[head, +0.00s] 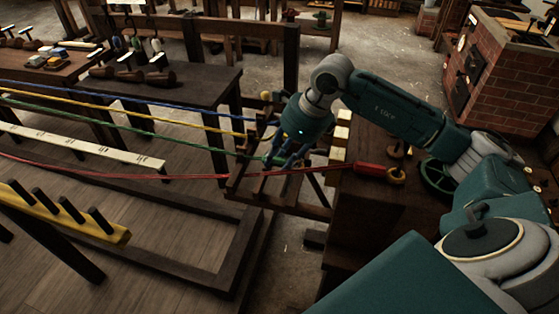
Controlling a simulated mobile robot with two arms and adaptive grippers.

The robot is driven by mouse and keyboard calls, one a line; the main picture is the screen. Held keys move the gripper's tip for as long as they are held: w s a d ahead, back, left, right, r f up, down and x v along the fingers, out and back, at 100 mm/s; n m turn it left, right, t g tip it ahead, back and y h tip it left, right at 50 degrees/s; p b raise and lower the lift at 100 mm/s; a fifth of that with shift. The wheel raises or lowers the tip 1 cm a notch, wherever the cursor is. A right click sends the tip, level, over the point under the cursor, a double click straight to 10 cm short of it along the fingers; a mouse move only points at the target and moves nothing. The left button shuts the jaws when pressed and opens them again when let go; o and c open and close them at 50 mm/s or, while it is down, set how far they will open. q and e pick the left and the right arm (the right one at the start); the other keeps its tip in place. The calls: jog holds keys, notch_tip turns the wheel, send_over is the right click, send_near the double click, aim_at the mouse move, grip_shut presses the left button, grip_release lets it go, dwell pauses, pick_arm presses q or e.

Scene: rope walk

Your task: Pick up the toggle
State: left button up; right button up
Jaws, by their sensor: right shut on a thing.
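My right gripper (283,160) reaches in from the right over the wooden frame at the end of the stretched ropes. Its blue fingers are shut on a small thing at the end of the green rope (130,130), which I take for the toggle. The fingers hide most of it, so its shape is not clear. My left gripper is not in view.
Blue (110,97), yellow (130,116) and red (120,176) ropes run alongside the green one. A red tool (370,170) lies on the dark bench at right. A yellow pegged rail (65,215) stands at left. A brick stove (500,75) is behind.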

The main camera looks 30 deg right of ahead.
aim_at(279, 161)
notch_tip(279, 161, up, 20)
jog(key=b, duration=0.1)
jog(key=shift+f, duration=0.25)
jog(key=shift+w+r, duration=0.1)
dwell(0.4)
